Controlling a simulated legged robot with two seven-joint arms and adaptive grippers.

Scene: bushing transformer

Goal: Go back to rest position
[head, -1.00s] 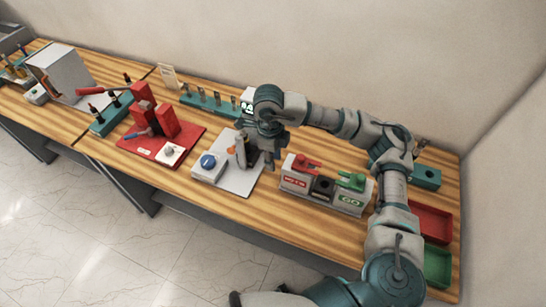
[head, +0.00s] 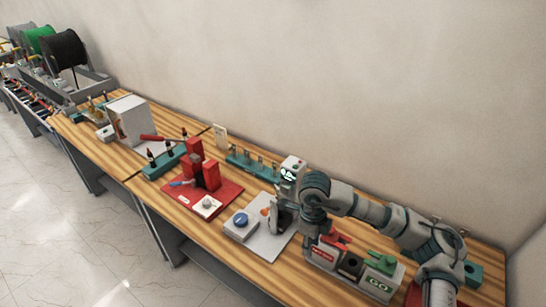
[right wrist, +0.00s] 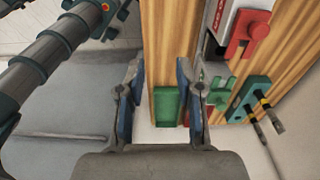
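My right arm comes in from the right in the head view. Its gripper (head: 308,229) hangs down over the bench, between the white plate (head: 268,247) and the grey GO/NO-GO box (head: 352,266). Its fingers are small and partly unclear there. In the right wrist view the gripper (right wrist: 160,104) shows its two fingers spread apart with nothing held between them. A green tray (right wrist: 167,108) shows beyond the gap between the fingers, apart from them. My left gripper is in neither view.
The wooden bench (head: 120,160) runs along the wall. A red fixture (head: 228,196), a blue-buttoned unit (head: 241,220), teal racks (head: 250,165) and a white box (head: 130,120) stand on it. Cable spools (head: 65,48) are at far left. Floor (head: 80,230) in front is clear.

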